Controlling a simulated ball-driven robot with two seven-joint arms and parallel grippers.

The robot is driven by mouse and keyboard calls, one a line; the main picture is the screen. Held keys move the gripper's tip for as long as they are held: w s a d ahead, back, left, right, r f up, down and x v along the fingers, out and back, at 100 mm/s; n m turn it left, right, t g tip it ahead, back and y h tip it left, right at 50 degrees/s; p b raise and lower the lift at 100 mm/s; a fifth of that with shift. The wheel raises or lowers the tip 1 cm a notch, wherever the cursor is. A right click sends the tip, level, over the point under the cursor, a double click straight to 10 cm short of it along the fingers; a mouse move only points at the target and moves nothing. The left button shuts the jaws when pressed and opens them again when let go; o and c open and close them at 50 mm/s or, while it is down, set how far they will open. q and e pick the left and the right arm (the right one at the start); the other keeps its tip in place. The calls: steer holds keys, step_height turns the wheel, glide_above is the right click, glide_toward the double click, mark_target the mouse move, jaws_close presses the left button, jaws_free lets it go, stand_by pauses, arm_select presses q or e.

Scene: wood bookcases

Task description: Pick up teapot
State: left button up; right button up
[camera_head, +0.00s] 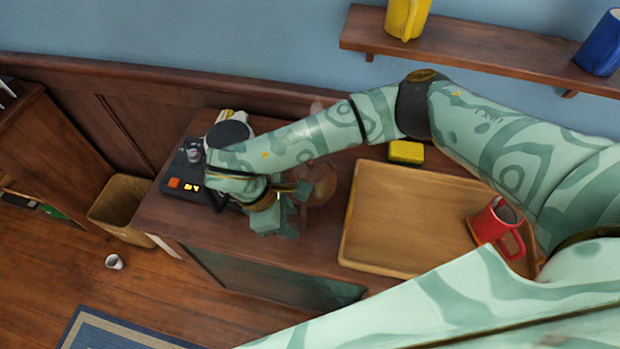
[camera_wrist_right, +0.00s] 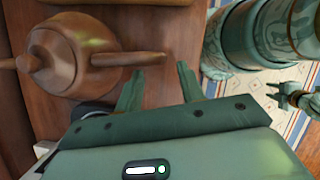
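The brown teapot (camera_wrist_right: 75,60) stands on the wooden counter in the right wrist view, its lid knob to the left of its body middle. A straight brown part, handle or spout, points right from it. In the head view the teapot (camera_head: 322,184) is partly hidden behind my right gripper. My right gripper (camera_head: 298,198) is open and empty beside the teapot. In the wrist view its two fingers (camera_wrist_right: 159,86) are apart, just below the tip of that straight part. My left gripper (camera_wrist_right: 283,95) shows small at the right edge of the wrist view, its fingers apart and empty.
A wooden tray (camera_head: 385,225) with a red mug (camera_head: 495,222) lies right of the teapot, a yellow sponge (camera_head: 406,152) behind it. A dark appliance (camera_head: 182,172) stands left. A wall shelf (camera_head: 480,45) holds a yellow cup (camera_head: 407,18) and blue cup (camera_head: 600,45).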

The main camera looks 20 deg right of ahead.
mark_target(302, 229)
steer(key=x, duration=0.5)
steer(key=shift+s+d+f+b, duration=0.15)
steer(key=shift+s+d+b, duration=0.15)
steer(key=shift+s+b, duration=0.05)
jaws_close()
stand_by(1.1)
